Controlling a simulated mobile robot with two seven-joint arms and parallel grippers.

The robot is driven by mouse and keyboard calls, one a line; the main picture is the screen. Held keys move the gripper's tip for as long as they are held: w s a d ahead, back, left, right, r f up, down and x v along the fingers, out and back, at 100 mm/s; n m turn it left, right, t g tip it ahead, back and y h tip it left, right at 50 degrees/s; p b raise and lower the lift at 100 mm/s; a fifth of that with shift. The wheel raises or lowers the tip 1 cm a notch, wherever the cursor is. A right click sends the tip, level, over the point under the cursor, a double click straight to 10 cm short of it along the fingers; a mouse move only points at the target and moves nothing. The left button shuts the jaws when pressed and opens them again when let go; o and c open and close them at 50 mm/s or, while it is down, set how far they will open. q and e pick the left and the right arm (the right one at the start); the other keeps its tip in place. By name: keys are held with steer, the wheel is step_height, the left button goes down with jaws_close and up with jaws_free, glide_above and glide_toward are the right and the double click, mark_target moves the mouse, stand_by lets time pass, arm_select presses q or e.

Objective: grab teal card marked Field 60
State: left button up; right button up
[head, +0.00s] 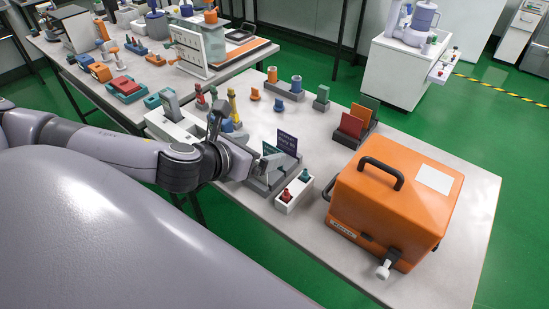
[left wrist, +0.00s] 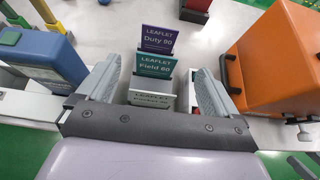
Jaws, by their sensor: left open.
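My left gripper (left wrist: 157,67) is open, one finger on each side of the row, with visible gaps to the teal card. In the head view my left gripper (head: 262,163) is at the grey card holder (head: 262,188), partly hiding the cards.
An orange case (head: 385,205) with a black handle stands right of the holder; it also shows in the left wrist view (left wrist: 275,60). A white block with red and green plugs (head: 286,206) sits between them. A blue device (left wrist: 45,58) is left of my gripper.

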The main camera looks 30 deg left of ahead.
mark_target(272, 147)
arm_select(q)
steer(key=shift+x, duration=2.15)
steer(key=shift+s+a+f, duration=0.1)
steer(key=shift+f, duration=0.05)
steer(key=c, duration=1.4)
